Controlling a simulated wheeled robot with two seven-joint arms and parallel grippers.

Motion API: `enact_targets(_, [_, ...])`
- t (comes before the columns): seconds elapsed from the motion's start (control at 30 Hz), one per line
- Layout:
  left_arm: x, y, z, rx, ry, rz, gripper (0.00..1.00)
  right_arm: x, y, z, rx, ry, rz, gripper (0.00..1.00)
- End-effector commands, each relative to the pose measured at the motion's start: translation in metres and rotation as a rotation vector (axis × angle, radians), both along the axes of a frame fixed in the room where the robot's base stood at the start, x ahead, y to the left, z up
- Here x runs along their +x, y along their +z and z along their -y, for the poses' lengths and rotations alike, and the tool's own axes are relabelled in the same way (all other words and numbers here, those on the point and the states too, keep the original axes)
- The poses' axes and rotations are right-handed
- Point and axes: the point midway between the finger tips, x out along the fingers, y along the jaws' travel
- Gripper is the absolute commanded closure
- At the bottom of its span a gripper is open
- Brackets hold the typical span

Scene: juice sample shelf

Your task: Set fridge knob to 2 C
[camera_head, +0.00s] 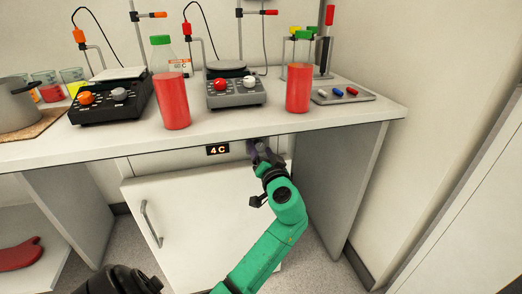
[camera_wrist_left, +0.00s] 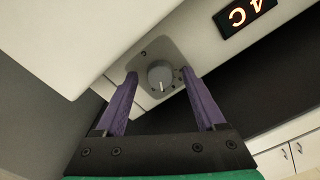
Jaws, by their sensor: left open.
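The fridge knob (camera_wrist_left: 160,74) is a round grey dial with a pale mark on a grey plate. In the left wrist view it lies between the two purple fingers of my left gripper (camera_wrist_left: 160,92), which are open on either side of it with visible gaps. In the head view my left gripper (camera_head: 258,150) is at the panel under the counter and covers the knob. The fridge display (camera_head: 217,149) glows 4 C left of the gripper; it also shows in the left wrist view (camera_wrist_left: 243,14).
The white fridge door (camera_head: 195,225) with its handle (camera_head: 150,222) is below the panel. The counter (camera_head: 220,124) overhangs the knob.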

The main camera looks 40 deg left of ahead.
Motion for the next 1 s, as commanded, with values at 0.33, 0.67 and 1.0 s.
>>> enact_targets(0.33, [0.0,0.0,0.0,0.001,0.0,-0.001,1.0,0.0,0.0,0.0,0.0,0.0,0.001,0.5])
enact_targets(0.67, [-0.001,0.001,0.001,0.03,0.001,-0.045,1.0,-0.001,-0.001,0.001,-0.001,-0.001,0.007,0.5])
enact_targets(1.0, [-0.001,0.002,0.001,0.149,0.0,-0.218,1.0,-0.022,-0.021,0.009,-0.013,0.006,-0.005,0.5])
